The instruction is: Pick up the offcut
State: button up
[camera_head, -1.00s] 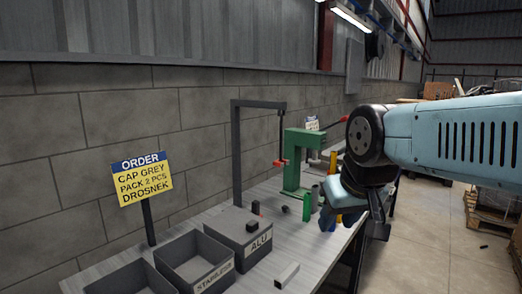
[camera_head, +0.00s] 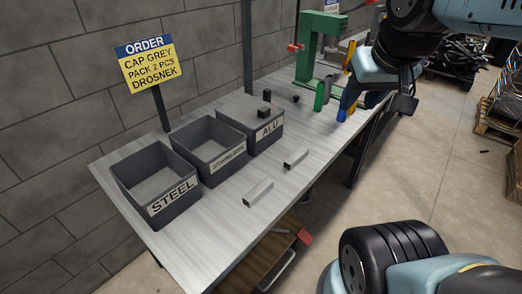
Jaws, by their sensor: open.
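Two short light-grey metal offcuts lie apart on the bench top: one (camera_head: 258,193) near the front edge, the other (camera_head: 296,158) farther back and to the right. I cannot tell which one is the task's offcut. My gripper (camera_head: 404,103) is only partly visible as a dark end below my wrist at the upper right. It is open and clear of both offcuts, farther back and to the right. Its separate fingertips cannot be made out.
The bench (camera_head: 215,218) carries a steel bin (camera_head: 172,208), a stainless bin (camera_head: 228,168) and an ALU bin (camera_head: 268,134). Small dark blocks (camera_head: 265,111) sit on the ALU bin. A green press (camera_head: 306,62) and coloured upright pieces (camera_head: 319,97) stand behind. An order sign (camera_head: 148,63) rises at left.

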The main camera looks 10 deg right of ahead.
aim_at(251, 198)
jog(key=z, duration=0.9)
jog(key=k, duration=1.6)
jog(key=u, duration=0.85)
jog(key=i, duration=1)
